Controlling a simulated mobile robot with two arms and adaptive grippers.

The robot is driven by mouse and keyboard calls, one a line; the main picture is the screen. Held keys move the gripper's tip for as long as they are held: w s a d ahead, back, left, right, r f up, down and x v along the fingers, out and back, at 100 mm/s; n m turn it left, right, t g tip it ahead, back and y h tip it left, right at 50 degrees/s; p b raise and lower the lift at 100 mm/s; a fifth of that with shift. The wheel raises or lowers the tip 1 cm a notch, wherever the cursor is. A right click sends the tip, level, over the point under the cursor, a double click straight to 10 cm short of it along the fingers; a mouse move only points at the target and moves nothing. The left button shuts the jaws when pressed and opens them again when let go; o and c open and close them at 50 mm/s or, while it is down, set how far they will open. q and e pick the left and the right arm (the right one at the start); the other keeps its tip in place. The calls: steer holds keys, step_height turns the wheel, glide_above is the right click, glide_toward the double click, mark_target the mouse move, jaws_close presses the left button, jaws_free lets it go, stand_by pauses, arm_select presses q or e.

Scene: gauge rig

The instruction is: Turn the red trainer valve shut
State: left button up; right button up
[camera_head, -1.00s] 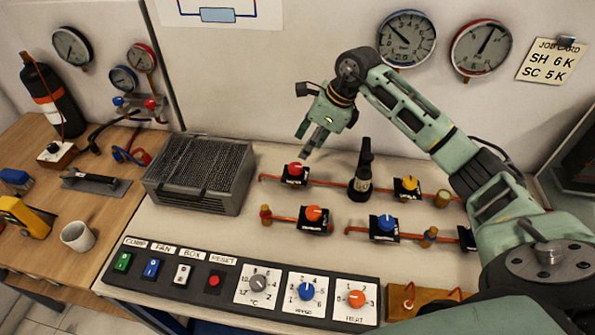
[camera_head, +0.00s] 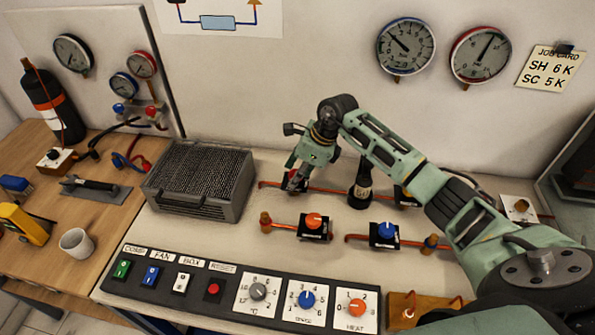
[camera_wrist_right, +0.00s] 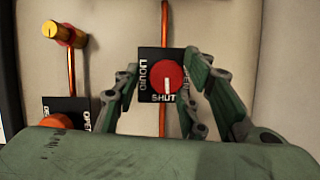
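The red valve knob (camera_wrist_right: 167,77) sits on a black square plate (camera_wrist_right: 145,60) lettered LIQUID, SHUT and OPEN, on a copper pipe. Its white mark points down toward the word SHUT in the right wrist view. My right gripper (camera_wrist_right: 162,66) is open, with its fingers on either side of the knob and visible gaps beside it. In the head view my right gripper (camera_head: 294,184) comes down over this valve and hides most of it. My left gripper is not in view.
An orange valve (camera_head: 313,221) and a blue valve (camera_head: 387,231) are on the nearer pipe. A dark bottle-shaped fitting (camera_head: 361,188) stands just right of my gripper. A grey finned unit (camera_head: 200,178) is to the left. A control panel (camera_head: 230,287) runs along the front.

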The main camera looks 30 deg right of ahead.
steer(key=shift+c, duration=0.3)
steer(key=shift+f, duration=0.1)
jaws_close()
steer(key=shift+a+m+b, duration=0.1)
steer(key=shift+m+b, duration=0.25)
steer(key=shift+m, duration=0.15)
steer(key=shift+s+f, duration=0.1)
